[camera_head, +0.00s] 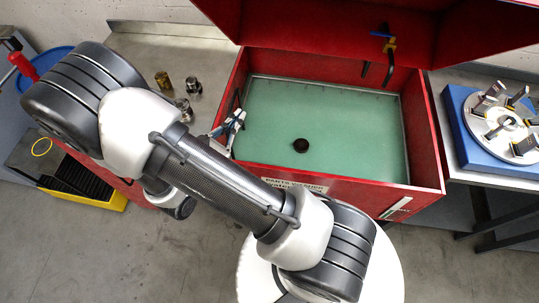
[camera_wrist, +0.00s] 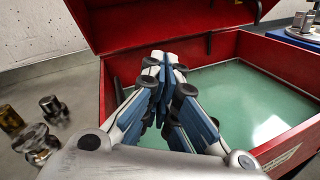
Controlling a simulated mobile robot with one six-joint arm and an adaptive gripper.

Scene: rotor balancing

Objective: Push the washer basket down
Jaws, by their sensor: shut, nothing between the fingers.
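The red parts washer (camera_head: 428,140) stands with its lid (camera_head: 330,20) raised and greenish liquid (camera_head: 340,110) inside. A thin grey rim (camera_head: 408,130) runs around the liquid; I cannot tell whether it belongs to the basket. No basket mesh is clearly visible. My gripper (camera_head: 240,114) is shut and empty over the washer's left side, near its left wall. In the wrist view my gripper (camera_wrist: 165,62) has its blue fingers together, hiding part of the wall and liquid; I cannot tell whether they touch anything.
Several metal parts (camera_head: 193,86) stand on the grey bench (camera_head: 145,50) left of the washer. Black bars and a blue-yellow fitting (camera_head: 388,43) are at the back. A round fixture (camera_head: 505,125) sits on a blue base at right. A yellow-edged bin (camera_head: 98,200) is at lower left.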

